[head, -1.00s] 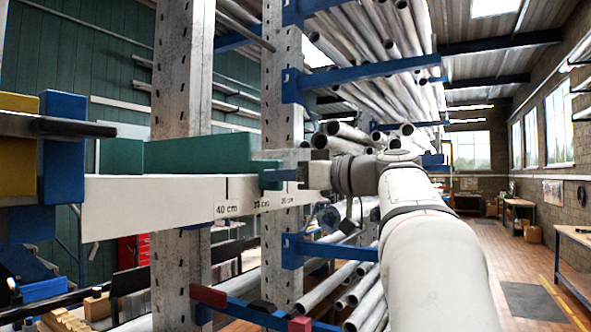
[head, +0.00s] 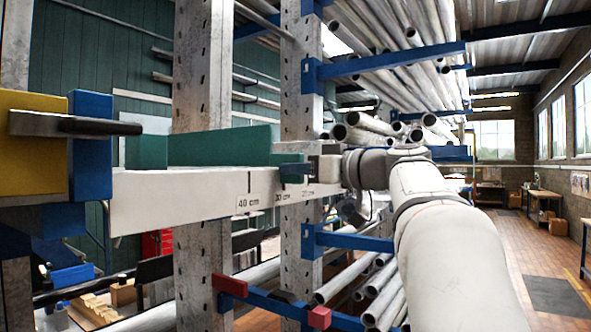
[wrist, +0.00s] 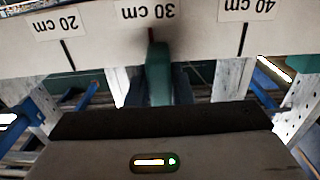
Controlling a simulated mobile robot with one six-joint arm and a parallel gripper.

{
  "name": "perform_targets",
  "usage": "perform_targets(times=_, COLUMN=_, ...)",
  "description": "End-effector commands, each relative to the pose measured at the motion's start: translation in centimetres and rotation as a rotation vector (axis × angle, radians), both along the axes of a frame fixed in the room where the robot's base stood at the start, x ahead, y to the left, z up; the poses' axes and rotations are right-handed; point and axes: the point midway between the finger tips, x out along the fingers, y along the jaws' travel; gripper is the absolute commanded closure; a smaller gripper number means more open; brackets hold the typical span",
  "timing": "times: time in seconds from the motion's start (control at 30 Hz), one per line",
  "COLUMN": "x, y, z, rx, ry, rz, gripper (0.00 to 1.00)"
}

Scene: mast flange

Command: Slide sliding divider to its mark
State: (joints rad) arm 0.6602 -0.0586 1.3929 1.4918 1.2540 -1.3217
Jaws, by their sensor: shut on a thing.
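The sliding divider is a teal piece (head: 220,147) along the top of a white beam (head: 180,195) in the head view. The beam's face carries lines labelled 20, 30 and 40 cm. My gripper (head: 294,172) is at the divider's right end, in front of the beam. In the wrist view my gripper (wrist: 160,88) is shut on a narrow teal tab of the divider (wrist: 158,68). The tab stands at about the 30 cm line and partly covers it. The 20 cm label (wrist: 60,20) and 40 cm label (wrist: 246,8) appear upside down on either side.
A yellow and blue block with a dark handle (head: 90,127) is at the beam's left end. Perforated grey posts (head: 205,80) and blue rack arms (head: 385,62) with metal pipes stand behind. The aisle floor (head: 510,240) at right is clear nearby.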

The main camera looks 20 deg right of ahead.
Motion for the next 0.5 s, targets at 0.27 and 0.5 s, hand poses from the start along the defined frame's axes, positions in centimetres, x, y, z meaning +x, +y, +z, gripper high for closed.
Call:
perform_targets(times=0.27, x=-0.1, y=0.1, z=0.0, rx=0.0, ry=0.0, rz=0.0, gripper=0.98)
perform_targets(times=0.5, x=-0.7, y=1.1, z=-0.1, rx=-0.003, ry=-0.001, rz=0.001, gripper=0.98)
